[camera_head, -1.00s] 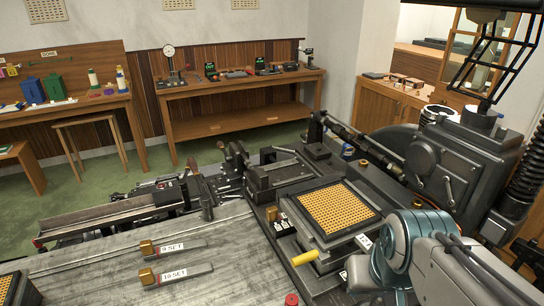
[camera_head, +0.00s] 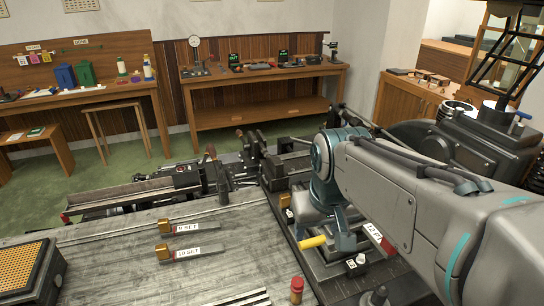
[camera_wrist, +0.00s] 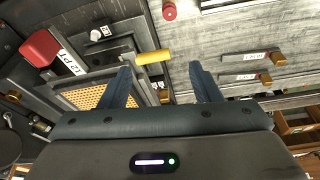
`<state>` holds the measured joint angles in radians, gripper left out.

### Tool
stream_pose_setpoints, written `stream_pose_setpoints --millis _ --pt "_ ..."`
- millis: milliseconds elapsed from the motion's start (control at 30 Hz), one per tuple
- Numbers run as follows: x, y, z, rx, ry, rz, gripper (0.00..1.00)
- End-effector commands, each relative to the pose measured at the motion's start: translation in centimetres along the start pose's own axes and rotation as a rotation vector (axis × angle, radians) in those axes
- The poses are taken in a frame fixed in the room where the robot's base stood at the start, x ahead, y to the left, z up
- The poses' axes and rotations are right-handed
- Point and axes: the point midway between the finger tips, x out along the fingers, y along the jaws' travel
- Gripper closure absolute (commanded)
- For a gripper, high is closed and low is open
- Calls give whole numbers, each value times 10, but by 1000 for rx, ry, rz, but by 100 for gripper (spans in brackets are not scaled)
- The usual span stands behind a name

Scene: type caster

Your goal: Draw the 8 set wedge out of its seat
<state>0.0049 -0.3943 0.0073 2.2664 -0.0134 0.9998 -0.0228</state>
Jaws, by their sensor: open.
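A brass-coloured block (camera_head: 289,216) sits at the left edge of the dark caster, apart from the loose wedges. It may be the seated wedge's head, but I can read no "8 SET" label. A similar brass block (camera_wrist: 164,96) shows beyond the fingers in the wrist view. Two loose wedges with brass heads lie on the grey bench, the 9 SET wedge (camera_head: 205,226) and the 10 SET wedge (camera_head: 205,250). My gripper (camera_wrist: 160,70) is open and empty, above the caster, with its fingers pointing downward. My arm hides part of the caster in the head view.
A yellow handle (camera_head: 312,242) sticks out from the caster, and shows between the fingertips in the wrist view (camera_wrist: 153,57). A gold-celled matrix grid (camera_wrist: 88,97) lies under my gripper. The bench between the loose wedges and caster is clear.

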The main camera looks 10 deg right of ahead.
Motion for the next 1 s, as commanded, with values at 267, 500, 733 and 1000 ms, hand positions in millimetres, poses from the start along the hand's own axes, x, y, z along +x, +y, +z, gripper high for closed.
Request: stream_pose_setpoints --millis 267,500,733,1000 --pt "-4 -2 -90 -51 -83 3 43" --pt "10 -1 -160 -85 -154 2 43" --pt "36 -1 -218 -114 -218 -3 43" --pt "83 0 -274 -142 -295 -14 43"
